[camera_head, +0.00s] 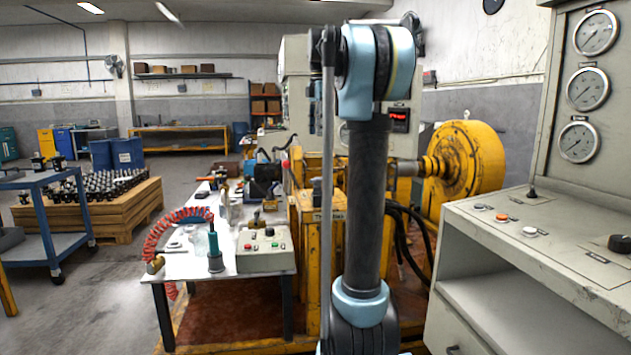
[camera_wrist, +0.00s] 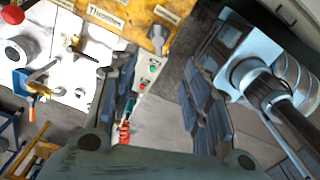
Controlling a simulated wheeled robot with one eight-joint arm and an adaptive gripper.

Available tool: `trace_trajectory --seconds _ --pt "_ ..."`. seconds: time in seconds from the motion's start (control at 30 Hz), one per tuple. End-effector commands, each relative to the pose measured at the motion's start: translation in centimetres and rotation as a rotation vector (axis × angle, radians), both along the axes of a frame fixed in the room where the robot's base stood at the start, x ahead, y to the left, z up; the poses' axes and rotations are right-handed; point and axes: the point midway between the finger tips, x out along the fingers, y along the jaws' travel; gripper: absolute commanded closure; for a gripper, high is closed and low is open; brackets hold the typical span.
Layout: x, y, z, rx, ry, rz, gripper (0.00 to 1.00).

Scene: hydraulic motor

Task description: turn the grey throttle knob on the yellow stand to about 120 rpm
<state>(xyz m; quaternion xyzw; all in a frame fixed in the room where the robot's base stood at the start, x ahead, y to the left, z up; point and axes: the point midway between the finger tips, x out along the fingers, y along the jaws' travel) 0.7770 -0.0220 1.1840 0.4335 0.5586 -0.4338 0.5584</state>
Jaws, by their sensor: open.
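The yellow stand (camera_wrist: 128,10) with a "Throttle" label shows at the top of the wrist view. A small grey knob-like part (camera_wrist: 158,36) sits at its edge near the label, and I take it for the throttle knob. My gripper (camera_wrist: 166,62) is open, one dark finger on each side of the wrist view. The knob-like part appears beyond the gap between the fingers, apart from them. In the head view the yellow stand (camera_head: 307,262) is partly behind my arm. I cannot make out the knob or my gripper there.
A red display (camera_head: 400,120) on the cabinet behind is too small to read. A table (camera_head: 206,268) with a button box (camera_head: 264,250) and red coiled hose (camera_head: 160,232) stands left. A grey console (camera_head: 540,245) with gauges stands right. Black hoses run beside my arm.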

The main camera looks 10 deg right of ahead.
Motion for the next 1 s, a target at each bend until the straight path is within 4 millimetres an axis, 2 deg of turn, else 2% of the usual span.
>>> trace_trajectory --seconds 0.13,0.27,1.0 --pt "0.2 1.2 -0.7 0.000 0.001 0.025 0.56" --pt "0.1 1.8 -2.4 0.000 0.001 0.033 0.56" --pt "0.1 2.2 -15.0 0.000 0.000 0.035 0.56"
